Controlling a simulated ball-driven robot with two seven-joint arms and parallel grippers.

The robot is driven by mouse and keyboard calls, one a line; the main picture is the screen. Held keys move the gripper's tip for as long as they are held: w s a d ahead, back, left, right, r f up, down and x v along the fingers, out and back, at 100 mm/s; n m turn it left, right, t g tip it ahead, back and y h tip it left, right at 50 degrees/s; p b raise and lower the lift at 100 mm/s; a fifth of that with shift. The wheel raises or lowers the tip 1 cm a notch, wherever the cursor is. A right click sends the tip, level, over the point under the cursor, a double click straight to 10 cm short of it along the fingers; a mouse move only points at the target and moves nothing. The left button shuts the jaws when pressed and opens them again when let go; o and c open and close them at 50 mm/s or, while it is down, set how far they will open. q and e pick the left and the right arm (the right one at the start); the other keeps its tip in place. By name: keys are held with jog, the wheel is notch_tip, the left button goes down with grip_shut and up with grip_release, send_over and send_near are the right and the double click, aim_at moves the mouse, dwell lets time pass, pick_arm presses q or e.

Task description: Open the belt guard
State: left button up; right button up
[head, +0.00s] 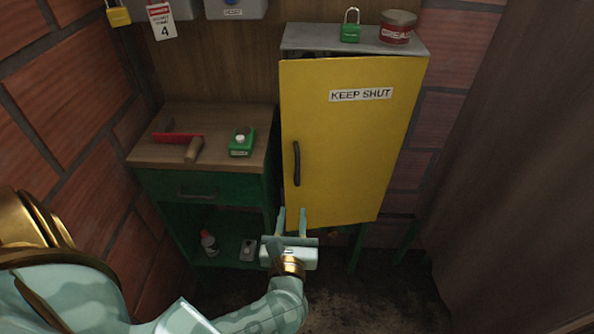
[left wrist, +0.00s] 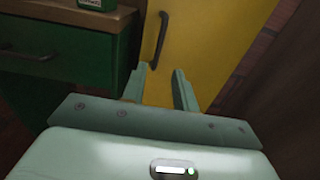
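The belt guard is a yellow door (head: 345,150) with a "KEEP SHUT" label, on the front of a grey-topped housing. A narrow dark gap shows along its top edge, at the left. Its dark upright handle (head: 296,164) is near the left edge; it also shows in the left wrist view (left wrist: 162,38). My left gripper (head: 292,212) is open and empty, below the handle near the door's lower left corner. In the left wrist view its two fingers (left wrist: 161,75) point toward the handle, apart from it. My right gripper is out of view.
A green workbench (head: 205,187) with a wooden top stands left of the door. It holds a red-and-wood tool (head: 180,140) and a green box (head: 241,142). A padlock (head: 351,30) and grease tin (head: 397,27) sit on the housing (head: 330,38). Brick wall is at left.

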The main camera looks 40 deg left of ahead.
pick_arm(q)
send_near(298, 169)
jog(key=b+x, duration=0.2)
jog(key=x, duration=0.8)
jog(key=shift+f, duration=0.1)
jog(key=shift+w+a, duration=0.25)
grip_shut()
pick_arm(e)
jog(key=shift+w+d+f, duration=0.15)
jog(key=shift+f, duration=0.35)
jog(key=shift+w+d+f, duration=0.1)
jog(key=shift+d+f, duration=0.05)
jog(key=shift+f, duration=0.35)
